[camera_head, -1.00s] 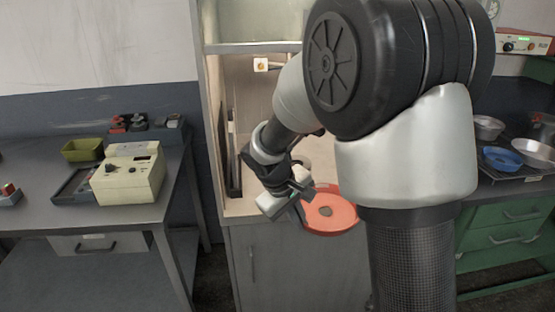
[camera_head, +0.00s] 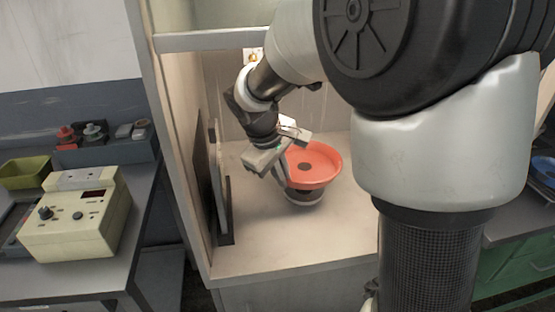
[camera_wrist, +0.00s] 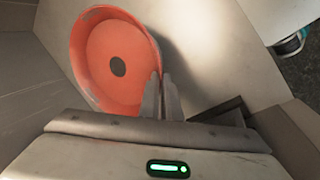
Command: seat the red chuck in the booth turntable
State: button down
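The red chuck (camera_head: 318,160) is a round, shallow red dish with a dark spot at its centre. It also shows at the upper left of the wrist view (camera_wrist: 100,45). My gripper (camera_head: 283,173) is at its left side in the head view. In the wrist view the fingers (camera_wrist: 162,95) are close together on the rim, shut on it. The booth turntable (camera_head: 304,198) is a short dark post with a pale ring, under the chuck inside the booth. I cannot tell whether the chuck touches it or hangs just above.
The booth's left wall and an upright dark panel (camera_head: 203,170) stand left of my gripper. The booth floor (camera_head: 270,250) is clear in front. A cream control box (camera_head: 75,225) and an olive bin (camera_head: 25,173) are on the left bench. A blue dish (camera_head: 544,166) lies at the right.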

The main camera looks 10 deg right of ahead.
jog(key=shift+w+f, duration=0.15)
jog(key=shift+w, duration=0.05)
jog(key=shift+s+f+b, duration=0.2)
jog(key=shift+f+b, duration=0.4)
jog(key=shift+b, duration=0.05)
notch_tip(320, 180, down, 4)
jog(key=b, duration=0.3)
jog(key=shift+w+f, duration=0.1)
jog(key=shift+s+d, duration=0.1)
jog(key=shift+s, duration=0.1)
jog(key=shift+f+b, duration=0.5)
jog(key=shift+b, duration=0.05)
dwell(0.8)
jog(key=c, duration=2.4)
grip_release()
jog(key=shift+o, duration=0.7)
